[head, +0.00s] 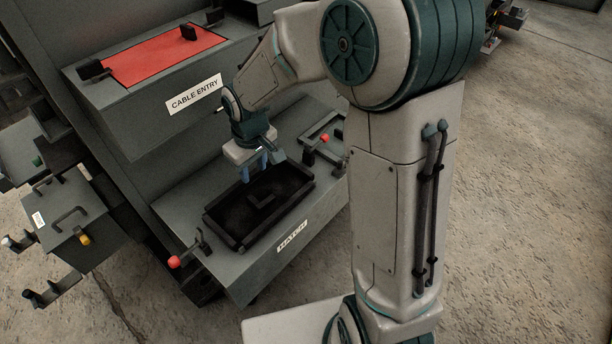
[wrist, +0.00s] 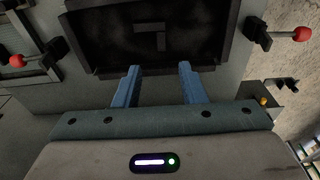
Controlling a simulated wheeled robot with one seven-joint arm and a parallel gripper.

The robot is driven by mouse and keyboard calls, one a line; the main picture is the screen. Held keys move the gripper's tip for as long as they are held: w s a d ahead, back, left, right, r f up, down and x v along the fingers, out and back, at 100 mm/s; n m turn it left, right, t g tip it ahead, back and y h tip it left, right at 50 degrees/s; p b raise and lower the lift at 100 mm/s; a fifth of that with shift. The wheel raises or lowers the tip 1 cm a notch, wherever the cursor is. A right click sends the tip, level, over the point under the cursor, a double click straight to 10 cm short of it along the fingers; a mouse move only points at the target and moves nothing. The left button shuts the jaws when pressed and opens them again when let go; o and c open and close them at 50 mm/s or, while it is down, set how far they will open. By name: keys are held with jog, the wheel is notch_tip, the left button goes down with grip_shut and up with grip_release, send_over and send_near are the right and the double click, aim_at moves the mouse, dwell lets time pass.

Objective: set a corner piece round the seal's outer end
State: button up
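My gripper (head: 256,167) is over the far left edge of the recess, apart from the piece. In the wrist view, the two blue fingers of my gripper (wrist: 159,88) are wide apart with nothing between them. I cannot pick out the seal or its outer end in either view.
Red-knobbed clamps (head: 174,262) (head: 324,138) stand on either side of the recess. A shelf marked CABLE ENTRY, with a red panel (head: 160,55) and black clamps, overhangs behind my gripper. Grey boxes with handles (head: 72,222) are at the left. The floor at the right is mostly clear.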

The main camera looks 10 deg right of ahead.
jog(key=s+d+r+m+t, duration=0.1)
jog(key=s+d+r+m, duration=0.2)
jog(key=s, duration=0.6)
jog(key=s+d+r+m+t, duration=0.1)
jog(key=s+d+r+m, duration=0.2)
jog(key=s+d+r, duration=0.5)
jog(key=d, duration=0.2)
jog(key=shift+s+d+m+h, duration=0.3)
jog(key=shift+s, duration=0.1)
jog(key=shift+r, duration=0.1)
